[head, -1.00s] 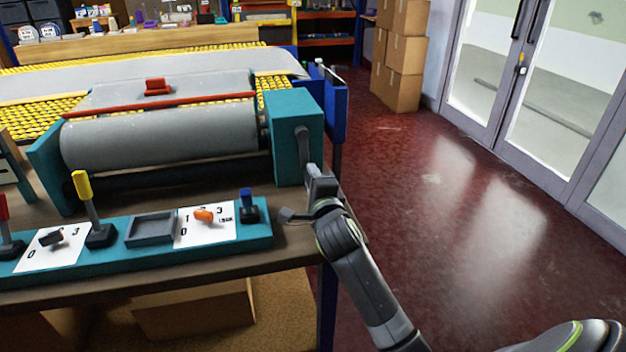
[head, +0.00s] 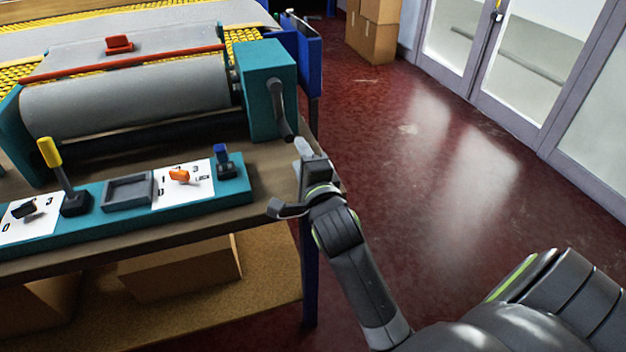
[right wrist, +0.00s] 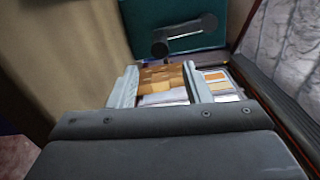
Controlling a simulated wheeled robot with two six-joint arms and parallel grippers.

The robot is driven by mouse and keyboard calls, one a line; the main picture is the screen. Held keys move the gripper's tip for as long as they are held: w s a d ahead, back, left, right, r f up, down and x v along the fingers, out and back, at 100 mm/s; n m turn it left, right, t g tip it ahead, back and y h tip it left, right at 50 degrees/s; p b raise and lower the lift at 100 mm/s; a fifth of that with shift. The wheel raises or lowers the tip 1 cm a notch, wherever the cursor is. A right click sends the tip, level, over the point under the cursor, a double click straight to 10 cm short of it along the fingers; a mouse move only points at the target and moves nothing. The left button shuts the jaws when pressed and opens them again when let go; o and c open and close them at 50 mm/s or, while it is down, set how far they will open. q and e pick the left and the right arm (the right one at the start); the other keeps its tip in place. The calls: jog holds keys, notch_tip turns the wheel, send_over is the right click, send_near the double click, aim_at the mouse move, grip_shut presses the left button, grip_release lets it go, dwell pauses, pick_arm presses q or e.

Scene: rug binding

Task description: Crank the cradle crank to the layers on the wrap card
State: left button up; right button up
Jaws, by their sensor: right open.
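The cradle crank (head: 279,106) is a dark grey arm on the right face of the teal end box (head: 258,70), hanging downward. It also shows in the right wrist view (right wrist: 184,37), beyond my fingers on the teal face. My right gripper (head: 304,148) is just below and right of the crank's lower end in the head view. It is open, and in the right wrist view its two pale fingers (right wrist: 160,84) stand apart with nothing clearly gripped. A card with orange and grey bars (right wrist: 222,84) lies beyond the right finger; I cannot tell if it is the wrap card. My left gripper is not in view.
A grey roller (head: 125,106) lies left of the end box. A teal control panel (head: 232,193) with a yellow lever (head: 50,153), orange knob (head: 179,175) and blue switch (head: 222,154) runs along the bench front. Red floor (head: 400,150) is clear to the right.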

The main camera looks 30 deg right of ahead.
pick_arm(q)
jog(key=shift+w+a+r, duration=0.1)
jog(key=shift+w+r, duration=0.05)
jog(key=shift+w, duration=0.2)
pick_arm(e)
jog(key=v, duration=0.7)
jog(key=shift+s, duration=0.2)
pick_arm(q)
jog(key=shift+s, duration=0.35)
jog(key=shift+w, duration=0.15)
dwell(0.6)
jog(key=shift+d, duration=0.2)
